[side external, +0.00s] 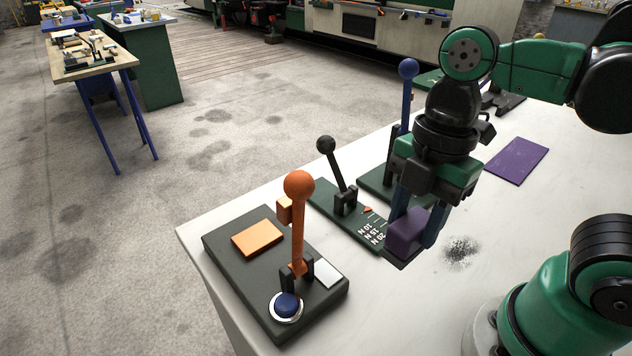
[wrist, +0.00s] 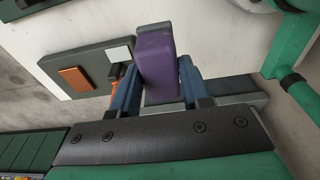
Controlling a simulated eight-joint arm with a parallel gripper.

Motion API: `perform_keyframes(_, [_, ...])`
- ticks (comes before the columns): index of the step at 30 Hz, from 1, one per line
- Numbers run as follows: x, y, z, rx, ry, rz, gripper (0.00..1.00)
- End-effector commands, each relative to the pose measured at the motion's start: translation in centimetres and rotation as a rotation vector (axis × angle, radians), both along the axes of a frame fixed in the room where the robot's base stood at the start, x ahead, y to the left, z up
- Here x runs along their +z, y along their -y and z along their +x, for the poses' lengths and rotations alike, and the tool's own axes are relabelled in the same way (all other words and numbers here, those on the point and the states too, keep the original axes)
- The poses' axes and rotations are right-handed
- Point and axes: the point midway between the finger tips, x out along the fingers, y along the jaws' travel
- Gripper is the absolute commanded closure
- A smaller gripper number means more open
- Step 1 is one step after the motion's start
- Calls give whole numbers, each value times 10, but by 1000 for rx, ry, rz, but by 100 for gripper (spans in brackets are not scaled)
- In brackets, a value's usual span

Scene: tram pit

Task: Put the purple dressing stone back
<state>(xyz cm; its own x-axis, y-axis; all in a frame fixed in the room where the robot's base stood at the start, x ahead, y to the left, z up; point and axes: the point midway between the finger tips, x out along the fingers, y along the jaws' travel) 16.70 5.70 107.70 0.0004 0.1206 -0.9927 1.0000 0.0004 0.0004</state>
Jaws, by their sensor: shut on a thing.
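The purple dressing stone (side external: 407,230) is a small block held between the blue fingers of my gripper (side external: 415,222). In the wrist view the stone (wrist: 158,64) sits upright between the two fingers (wrist: 160,88), which are shut on it. In the side view the held stone is near the end of the green plate with the force marks. A flat purple pad (side external: 516,160) lies on the table to the right of my gripper, with nothing on it. I cannot tell whether the stone touches anything below.
A dark box (side external: 228,250) carries an orange lever (side external: 298,220), an orange plate and a blue button (side external: 287,304). A black-knobbed lever (side external: 338,170) and a blue-knobbed lever (side external: 406,95) stand close to my gripper. A dark speckled patch (side external: 461,250) marks the white tabletop. Table around the pad is clear.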

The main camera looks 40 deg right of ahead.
Motion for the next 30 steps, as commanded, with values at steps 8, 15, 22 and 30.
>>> perform_keyframes(8, [-52, 0, 1, 0, 0, 0, 100])
perform_keyframes(15, [-76, 0, 1, 0, 1, 0, 100])
perform_keyframes(22, [-84, 0, 1, 0, 0, 0, 100])
perform_keyframes(30, [-108, 0, 2, 0, 1, 0, 100])
